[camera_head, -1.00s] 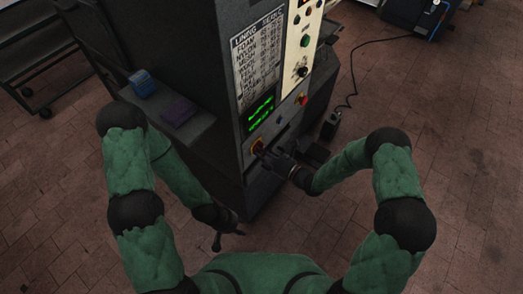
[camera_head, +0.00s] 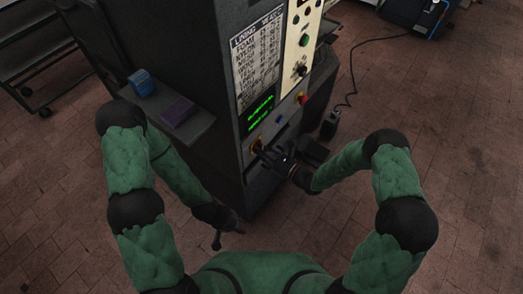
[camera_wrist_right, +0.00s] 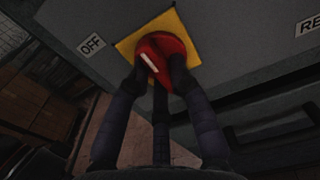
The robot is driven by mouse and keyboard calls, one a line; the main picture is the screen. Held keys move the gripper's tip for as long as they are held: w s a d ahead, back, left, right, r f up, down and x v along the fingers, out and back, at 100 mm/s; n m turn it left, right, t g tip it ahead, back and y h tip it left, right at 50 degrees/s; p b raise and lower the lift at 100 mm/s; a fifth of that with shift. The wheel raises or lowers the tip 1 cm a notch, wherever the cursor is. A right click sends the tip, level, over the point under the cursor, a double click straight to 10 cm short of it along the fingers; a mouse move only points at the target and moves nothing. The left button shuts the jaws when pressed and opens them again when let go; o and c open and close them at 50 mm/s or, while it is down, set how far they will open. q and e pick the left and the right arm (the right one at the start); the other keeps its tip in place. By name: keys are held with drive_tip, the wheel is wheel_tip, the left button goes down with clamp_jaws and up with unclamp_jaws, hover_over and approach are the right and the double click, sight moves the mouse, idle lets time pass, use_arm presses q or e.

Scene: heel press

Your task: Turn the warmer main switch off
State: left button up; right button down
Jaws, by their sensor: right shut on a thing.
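The warmer main switch is a red rotary knob (camera_wrist_right: 165,55) on a yellow plate (camera_wrist_right: 187,22), on the grey machine front. In the right wrist view a white mark on the knob slants toward the upper left, and an OFF label (camera_wrist_right: 91,44) stands left of the plate. My right gripper (camera_wrist_right: 160,85) has its dark fingers shut on the knob. In the head view it (camera_head: 264,154) is at the switch (camera_head: 256,145), low on the machine's front, partly covering it. My left gripper (camera_head: 228,239) hangs low, away from the machine; its fingers are too small to judge.
Above the switch are a green-lit display (camera_head: 258,112) and a printed lining chart (camera_head: 257,60). A red button (camera_head: 302,99) sits to the right. A side shelf (camera_head: 190,132) holds a blue block (camera_head: 142,83) and a purple block (camera_head: 178,111). Brick floor surrounds the machine.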

drive_tip(key=c, duration=1.1)
unclamp_jaws()
drive_tip(key=shift+d, duration=0.15)
drive_tip(key=v, duration=1.2)
